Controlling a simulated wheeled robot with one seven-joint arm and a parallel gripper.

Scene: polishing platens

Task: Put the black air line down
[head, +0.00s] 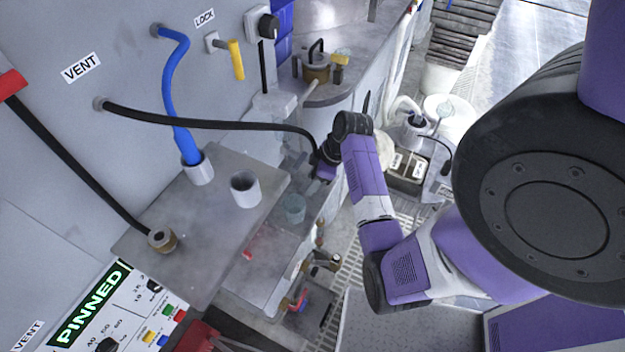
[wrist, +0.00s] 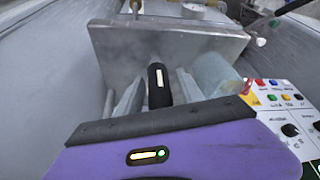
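The black air line (head: 210,124) runs from a wall fitting beside the VENT label, across above the grey shelf (head: 215,240), to my gripper (head: 322,164). In the wrist view, its black end (wrist: 157,88), with a pale mark, lies between the two grey fingers of my gripper (wrist: 158,92). The fingers look closed on it. My gripper is held out past the shelf's right edge, in the air. An empty white cup (head: 245,190) stands on the shelf. In the head view my arm hides part of the grip.
A blue hose (head: 170,85) ends in another white cup (head: 198,172). A second black hose (head: 75,165) runs from a red block to a brass fitting (head: 162,239) on the shelf. A yellow-handled valve (head: 236,60) is on the wall. A PINNED panel (head: 90,305) is at lower left.

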